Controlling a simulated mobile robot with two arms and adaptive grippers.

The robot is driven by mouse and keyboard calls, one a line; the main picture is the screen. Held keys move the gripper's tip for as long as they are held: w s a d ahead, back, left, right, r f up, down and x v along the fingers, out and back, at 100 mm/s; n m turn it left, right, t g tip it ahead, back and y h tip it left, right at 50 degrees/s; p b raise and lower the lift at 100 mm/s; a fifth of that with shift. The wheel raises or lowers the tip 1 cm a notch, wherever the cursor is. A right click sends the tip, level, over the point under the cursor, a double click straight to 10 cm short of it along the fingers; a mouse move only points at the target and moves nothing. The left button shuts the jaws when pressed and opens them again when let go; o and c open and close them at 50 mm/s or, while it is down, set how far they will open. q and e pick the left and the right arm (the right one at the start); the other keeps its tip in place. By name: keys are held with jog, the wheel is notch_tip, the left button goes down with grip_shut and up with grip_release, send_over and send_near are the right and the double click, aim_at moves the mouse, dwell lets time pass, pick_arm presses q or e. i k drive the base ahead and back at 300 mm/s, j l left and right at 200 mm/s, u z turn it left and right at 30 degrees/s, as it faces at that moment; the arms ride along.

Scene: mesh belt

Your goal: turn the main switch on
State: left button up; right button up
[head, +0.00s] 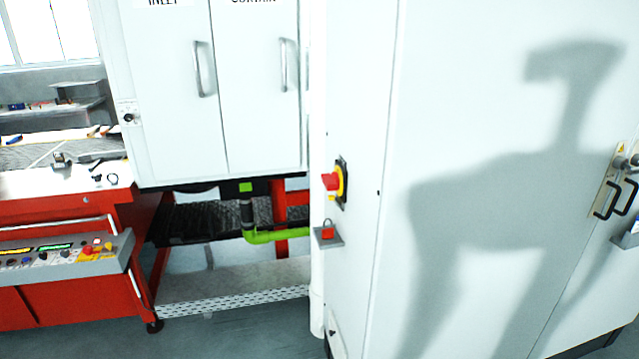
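The main switch (333,182) is a red rotary handle on a yellow plate with a dark backing. It sits on the narrow left side of the tall white cabinet (455,130) in the head view. The handle is seen from the side, so I cannot tell its exact turn position. A small red padlock (327,232) rests at a grey bracket just below the switch, apart from it. Neither of my grippers is in view.
A red machine (75,215) with a button panel (65,252) stands at the left. White doors (215,90) with handles are behind. A green pipe (275,236) runs low beside the cabinet. A latch handle (607,198) is at far right. My shadow falls on the cabinet.

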aim_at(331, 182)
jog(key=z, duration=0.2)
jog(key=i+j+z, duration=0.15)
jog(key=j+z, duration=0.3)
jog(key=i+j+z, duration=0.15)
jog(key=j+z, duration=0.75)
